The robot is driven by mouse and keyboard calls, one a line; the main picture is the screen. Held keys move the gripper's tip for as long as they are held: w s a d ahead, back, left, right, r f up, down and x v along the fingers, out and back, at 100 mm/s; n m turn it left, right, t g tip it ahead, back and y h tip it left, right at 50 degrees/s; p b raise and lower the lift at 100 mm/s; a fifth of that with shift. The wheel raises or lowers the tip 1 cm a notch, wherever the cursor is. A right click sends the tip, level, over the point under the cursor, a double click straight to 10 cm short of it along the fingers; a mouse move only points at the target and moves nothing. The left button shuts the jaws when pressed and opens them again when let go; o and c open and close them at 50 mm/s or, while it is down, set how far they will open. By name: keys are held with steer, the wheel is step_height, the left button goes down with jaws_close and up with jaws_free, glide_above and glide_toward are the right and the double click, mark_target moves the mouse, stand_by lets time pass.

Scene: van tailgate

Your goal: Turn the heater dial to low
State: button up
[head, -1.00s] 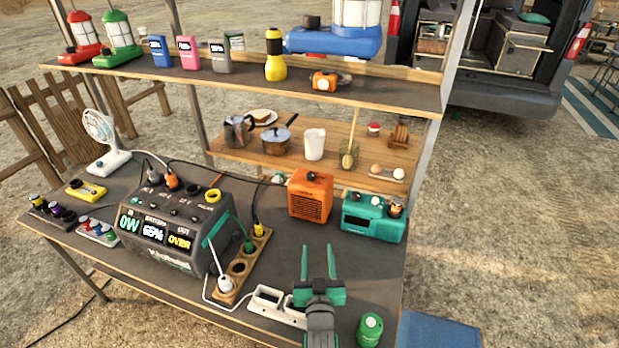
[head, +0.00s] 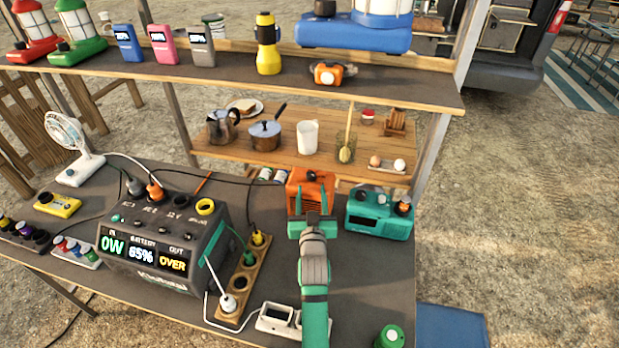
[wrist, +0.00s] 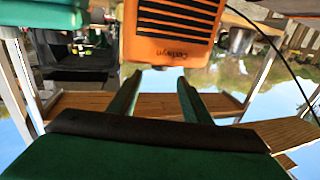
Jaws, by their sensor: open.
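The orange heater (head: 323,182) stands on the table, with its dark dial (head: 311,175) on top. My arm and gripper hide much of its front in the head view. My gripper (head: 311,194) is in front of the heater, fingers pointing toward it. In the wrist view the picture looks upside down; the heater's slatted front (wrist: 172,25) fills the top centre, and my gripper (wrist: 158,76) is open with nothing between its fingers. The dial does not show there. I cannot tell whether the fingers touch the heater.
A teal radio (head: 380,215) stands close at the heater's right. A power station (head: 160,245) and a socket strip (head: 243,285) lie to the left. A shelf (head: 230,80) overhangs behind. A green canister (head: 390,337) stands near the table's front right.

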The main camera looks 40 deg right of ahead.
mark_target(311, 178)
steer(key=x, duration=0.7)
steer(key=c, duration=1)
